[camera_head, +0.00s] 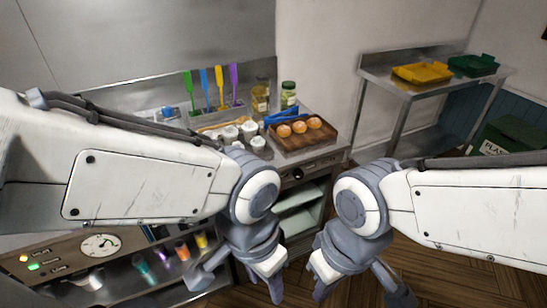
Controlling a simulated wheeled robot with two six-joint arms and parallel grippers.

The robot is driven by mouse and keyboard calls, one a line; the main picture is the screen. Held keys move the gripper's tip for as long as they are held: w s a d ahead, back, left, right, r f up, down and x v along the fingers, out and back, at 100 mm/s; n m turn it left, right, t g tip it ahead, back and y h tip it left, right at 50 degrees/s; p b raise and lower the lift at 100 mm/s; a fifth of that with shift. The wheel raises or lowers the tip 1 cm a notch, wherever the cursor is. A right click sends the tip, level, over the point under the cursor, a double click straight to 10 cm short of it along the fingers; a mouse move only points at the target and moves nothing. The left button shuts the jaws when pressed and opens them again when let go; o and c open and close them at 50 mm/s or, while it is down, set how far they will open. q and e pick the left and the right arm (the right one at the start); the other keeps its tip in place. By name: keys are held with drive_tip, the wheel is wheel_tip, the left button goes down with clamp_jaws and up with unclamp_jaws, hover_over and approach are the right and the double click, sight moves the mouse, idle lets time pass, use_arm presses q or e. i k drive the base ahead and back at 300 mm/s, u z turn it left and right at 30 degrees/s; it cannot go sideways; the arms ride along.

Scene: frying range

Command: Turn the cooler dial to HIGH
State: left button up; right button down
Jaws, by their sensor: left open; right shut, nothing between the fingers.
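A small dark dial (297,173) sits on the metal front strip of the cooler (325,163), below the egg tray. Its pointer and markings are too small to read. The cooler's front is open below, with pale shelves inside. My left gripper (238,284) is open and empty, low in front of the counter, nearer than the dial and below it. My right gripper (361,288) is shut and empty, low and to the right of the dial. Neither gripper touches the dial. My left forearm hides part of the counter front.
A brown tray of eggs (331,135) stands on the counter beside white cups (249,130) and jars (289,94). A side table (380,77) holds a yellow tray (422,73). Floor is clear between them.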

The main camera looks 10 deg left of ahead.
sight(299, 173)
drive_tip(key=u, duration=1.9)
drive_tip(key=k, duration=1.1)
drive_tip(key=z, duration=1.3)
drive_tip(key=i, duration=0.5)
